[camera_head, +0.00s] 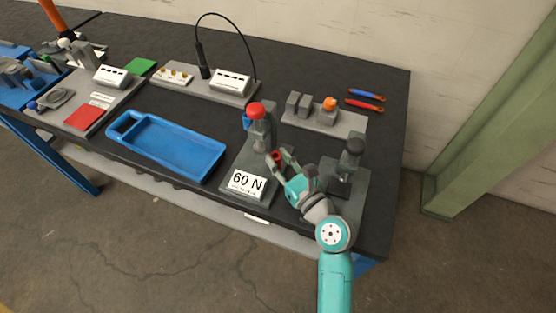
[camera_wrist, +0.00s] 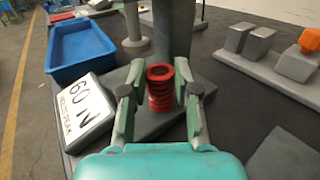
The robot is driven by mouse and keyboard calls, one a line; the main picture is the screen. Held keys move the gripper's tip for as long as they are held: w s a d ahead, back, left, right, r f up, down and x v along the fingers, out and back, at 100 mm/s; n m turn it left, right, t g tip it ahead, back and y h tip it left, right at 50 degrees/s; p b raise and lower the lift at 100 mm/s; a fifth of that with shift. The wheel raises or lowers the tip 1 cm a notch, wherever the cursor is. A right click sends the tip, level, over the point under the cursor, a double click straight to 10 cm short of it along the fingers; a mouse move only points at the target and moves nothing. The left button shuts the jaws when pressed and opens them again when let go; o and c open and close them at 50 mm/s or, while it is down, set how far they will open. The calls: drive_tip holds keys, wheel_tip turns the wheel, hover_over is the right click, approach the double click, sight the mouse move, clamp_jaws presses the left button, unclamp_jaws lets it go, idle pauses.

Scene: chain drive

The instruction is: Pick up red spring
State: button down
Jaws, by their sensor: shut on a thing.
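The red spring (camera_wrist: 160,90) stands upright between my gripper's fingers in the wrist view, close to a grey post on the press base. It shows as a small red spot in the head view (camera_head: 276,156). My gripper (camera_head: 279,157) is shut on the spring, with one finger on each side of it. In the wrist view the fingers (camera_wrist: 160,100) are around the coil. The spring's lower end is low over the grey base; I cannot tell whether it touches.
The 60 N sign (camera_head: 246,183) is left of the gripper. The press with the red knob (camera_head: 256,110) stands just behind. Another grey fixture (camera_head: 350,160) is close on the right. A blue tray (camera_head: 168,147) is to the left. Orange and blue pliers (camera_head: 365,99) lie at the back right.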

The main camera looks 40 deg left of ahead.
drive_tip(key=c, duration=0.8)
unclamp_jaws()
drive_tip(key=shift+o, duration=0.2)
drive_tip(key=v, duration=1.2)
drive_tip(key=shift+f, duration=0.1)
